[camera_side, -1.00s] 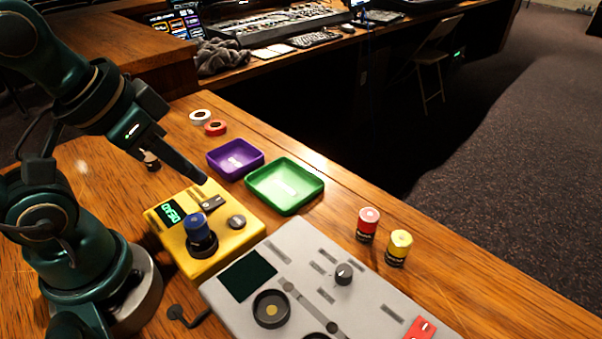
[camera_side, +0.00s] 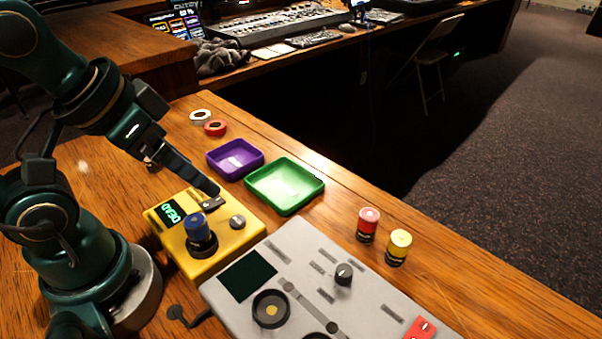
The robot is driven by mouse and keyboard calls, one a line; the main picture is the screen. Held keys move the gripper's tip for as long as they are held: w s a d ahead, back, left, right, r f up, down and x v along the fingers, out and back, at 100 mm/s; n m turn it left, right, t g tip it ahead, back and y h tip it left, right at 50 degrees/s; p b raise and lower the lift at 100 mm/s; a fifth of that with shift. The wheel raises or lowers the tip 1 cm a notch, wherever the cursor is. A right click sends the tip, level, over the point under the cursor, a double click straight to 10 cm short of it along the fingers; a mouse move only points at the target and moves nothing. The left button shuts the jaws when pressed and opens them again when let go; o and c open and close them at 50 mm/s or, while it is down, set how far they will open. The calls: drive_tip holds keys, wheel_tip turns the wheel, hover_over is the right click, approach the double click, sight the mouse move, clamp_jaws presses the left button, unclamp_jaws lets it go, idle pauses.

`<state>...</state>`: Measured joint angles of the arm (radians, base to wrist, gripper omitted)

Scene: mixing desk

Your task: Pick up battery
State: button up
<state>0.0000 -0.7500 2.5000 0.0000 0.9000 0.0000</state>
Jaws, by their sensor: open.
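A blue battery (camera_side: 196,226) stands upright in the dark round socket of the yellow tester (camera_side: 220,243). The tester's green screen reads "DEAD" (camera_side: 172,213). A red battery (camera_side: 368,225) and a yellow battery (camera_side: 399,248) stand upright on the wood, right of the grey panel. My gripper (camera_side: 212,190) is open and empty. Its fingertips are just above the tester's back edge, near a small grey lever (camera_side: 213,202), behind the blue battery and apart from it. The gap between the fingers is hard to see from this side.
A purple tray (camera_side: 211,160) and a green tray (camera_side: 250,190) lie behind the tester. The grey control panel (camera_side: 245,312) fills the front. Bare wood lies at the right.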

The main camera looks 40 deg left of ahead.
sight(194, 219)
drive_tip(key=shift+s+n, duration=0.15)
drive_tip(key=shift+n, duration=0.25)
drive_tip(key=shift+s+f+n+g, duration=0.2)
drive_tip(key=shift+f+n+g, duration=0.35)
drive_tip(key=shift+n+g, duration=0.4)
drive_tip(key=shift+s+f+n+g, duration=0.2)
drive_tip(key=shift+f+n+g, duration=0.4)
drive_tip(key=shift+g, duration=0.55)
drive_tip(key=shift+a+f+g, duration=0.1)
drive_tip(key=shift+f+g, duration=0.5)
drive_tip(key=shift+s+f, duration=0.1)
drive_tip(key=shift+f, duration=2.6)
clamp_jaws()
